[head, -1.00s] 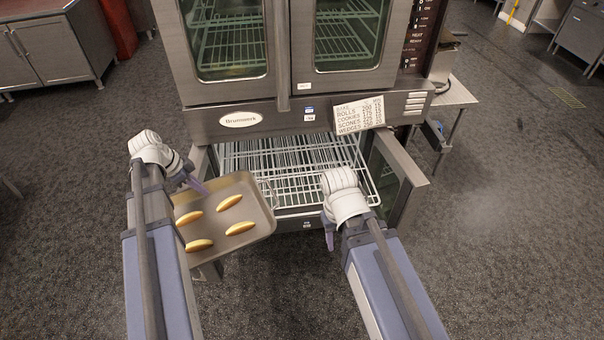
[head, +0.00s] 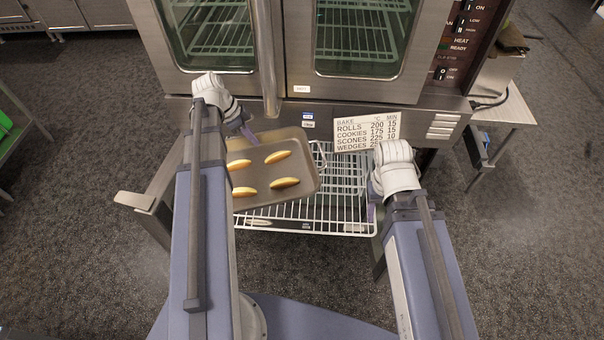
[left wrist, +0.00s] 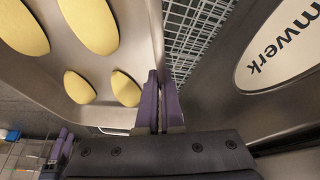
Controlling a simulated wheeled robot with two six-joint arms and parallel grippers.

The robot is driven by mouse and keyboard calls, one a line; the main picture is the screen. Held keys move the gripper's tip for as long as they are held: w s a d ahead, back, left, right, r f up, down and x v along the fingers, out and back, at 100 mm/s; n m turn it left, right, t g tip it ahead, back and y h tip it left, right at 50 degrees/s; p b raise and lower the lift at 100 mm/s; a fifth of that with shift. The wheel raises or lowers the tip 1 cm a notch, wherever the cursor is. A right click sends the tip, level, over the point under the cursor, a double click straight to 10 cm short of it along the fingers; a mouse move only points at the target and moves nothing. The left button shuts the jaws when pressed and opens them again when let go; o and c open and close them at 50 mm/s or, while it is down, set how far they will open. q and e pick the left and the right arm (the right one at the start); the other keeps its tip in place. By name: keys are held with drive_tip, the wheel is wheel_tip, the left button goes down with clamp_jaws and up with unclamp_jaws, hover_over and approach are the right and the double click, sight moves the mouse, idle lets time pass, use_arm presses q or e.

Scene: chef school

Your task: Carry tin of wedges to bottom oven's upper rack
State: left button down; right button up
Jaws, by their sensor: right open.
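The tin (head: 305,168) is a grey shallow tray with several yellow wedges (head: 278,157) on it. My left gripper (head: 250,138) is shut on its rim near the far left corner; the left wrist view shows the fingers (left wrist: 160,102) closed together on the tin's edge (left wrist: 140,40). The tin is held in front of the bottom oven's opening and overlaps the white wire rack (head: 342,190) in the head view; I cannot tell whether they touch. My right gripper (head: 372,212) is open and empty at the rack's right side. The tin's left part is hidden behind my left arm.
The bottom oven's doors stand open; the left door (head: 148,203) sticks out towards me. A card with bake times (head: 362,131) hangs above the opening's right half. The upper oven's glass doors (head: 215,40) are shut. A side table (head: 505,110) stands at right.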

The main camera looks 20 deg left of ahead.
use_arm(q)
drive_tip(key=s+a+f+n+b, duration=0.1)
drive_tip(key=s+a+f+b, duration=0.1)
drive_tip(key=a+f+b, duration=0.2)
drive_tip(key=s+a+f+n+b, duration=0.2)
drive_tip(key=a+f+b, duration=0.2)
drive_tip(key=f+b, duration=0.5)
drive_tip(key=s+a+f+n+b, duration=0.2)
drive_tip(key=a+f+b, duration=0.2)
drive_tip(key=f+b, duration=0.3)
drive_tip(key=shift+s+f+t, duration=0.1)
drive_tip(key=shift+s+t, duration=0.2)
drive_tip(key=shift+t, duration=0.1)
drive_tip(key=shift+s+a+f+b, duration=0.25)
drive_tip(key=shift+a+f+b, duration=0.05)
drive_tip(key=shift+a+b, duration=0.1)
drive_tip(key=w+d, duration=0.8)
drive_tip(key=d, duration=0.1)
drive_tip(key=w+d, duration=0.4)
drive_tip(key=shift+d, duration=0.35)
drive_tip(key=shift+f+b, duration=1.75)
drive_tip(key=shift+f, duration=0.15)
drive_tip(key=c, duration=1.1)
unclamp_jaws()
drive_tip(key=shift+o, duration=0.2)
drive_tip(key=shift+r, duration=0.2)
